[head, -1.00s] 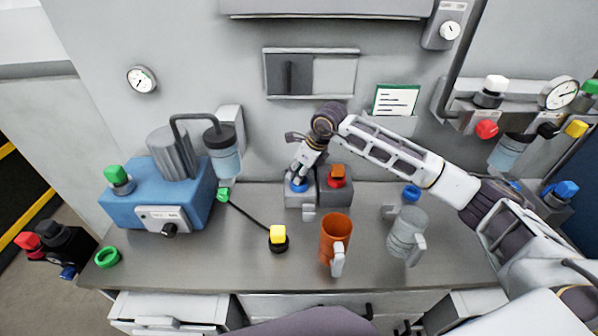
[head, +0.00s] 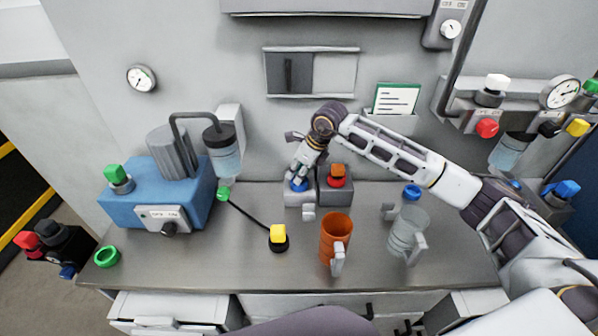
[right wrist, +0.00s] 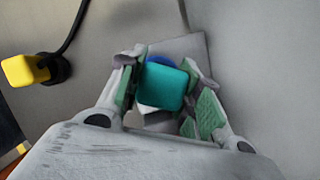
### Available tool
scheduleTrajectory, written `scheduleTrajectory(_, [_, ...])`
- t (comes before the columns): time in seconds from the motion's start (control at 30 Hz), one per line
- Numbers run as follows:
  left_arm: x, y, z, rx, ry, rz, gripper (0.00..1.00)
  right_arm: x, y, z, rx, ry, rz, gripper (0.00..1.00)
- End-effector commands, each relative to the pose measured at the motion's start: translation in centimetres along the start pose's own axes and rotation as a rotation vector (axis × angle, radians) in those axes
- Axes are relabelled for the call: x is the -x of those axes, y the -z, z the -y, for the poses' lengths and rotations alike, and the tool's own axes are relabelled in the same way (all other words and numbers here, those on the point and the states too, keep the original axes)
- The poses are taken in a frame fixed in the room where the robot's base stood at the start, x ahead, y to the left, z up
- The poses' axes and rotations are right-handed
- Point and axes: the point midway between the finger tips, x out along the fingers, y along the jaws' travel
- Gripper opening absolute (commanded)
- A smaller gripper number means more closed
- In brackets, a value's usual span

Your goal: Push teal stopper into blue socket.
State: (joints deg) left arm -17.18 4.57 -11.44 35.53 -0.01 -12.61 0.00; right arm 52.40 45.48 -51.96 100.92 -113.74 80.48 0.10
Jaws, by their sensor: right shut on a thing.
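The teal stopper (right wrist: 163,87) shows in the right wrist view as a rounded square block between the fingers of my right gripper (right wrist: 166,92). The gripper is shut on it. The blue socket (right wrist: 160,60) shows as a blue edge just behind the stopper; how far the stopper sits in it is hidden. In the head view my right gripper (head: 300,172) reaches down from above onto the blue socket (head: 299,185) on a grey block at the back of the bench. The stopper is hidden there by the gripper. My left gripper is not in view.
A red socket with an orange top (head: 337,172) stands right beside the block. An orange mug (head: 336,237) and a clear mug (head: 406,230) stand in front and to the right. A yellow plug (head: 278,234) with a black cable lies to the left. The front-left bench is mostly clear.

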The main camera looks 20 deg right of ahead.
Motion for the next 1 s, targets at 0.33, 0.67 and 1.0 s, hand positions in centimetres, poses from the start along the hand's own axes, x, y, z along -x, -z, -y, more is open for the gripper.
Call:
scheduleTrajectory(0.33, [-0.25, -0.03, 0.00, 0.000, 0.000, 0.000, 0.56, -0.26, 0.11, 0.01, 0.000, 0.000, 0.000, 0.11])
scheduleTrajectory(0.67, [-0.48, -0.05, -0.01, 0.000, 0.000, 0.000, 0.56, -0.55, 0.26, 0.03, 0.000, 0.000, -0.001, 0.11])
scheduleTrajectory(1.0, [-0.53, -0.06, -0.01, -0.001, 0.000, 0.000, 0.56, -0.08, 0.15, 0.31, 0.000, 0.000, 0.000, 0.11])
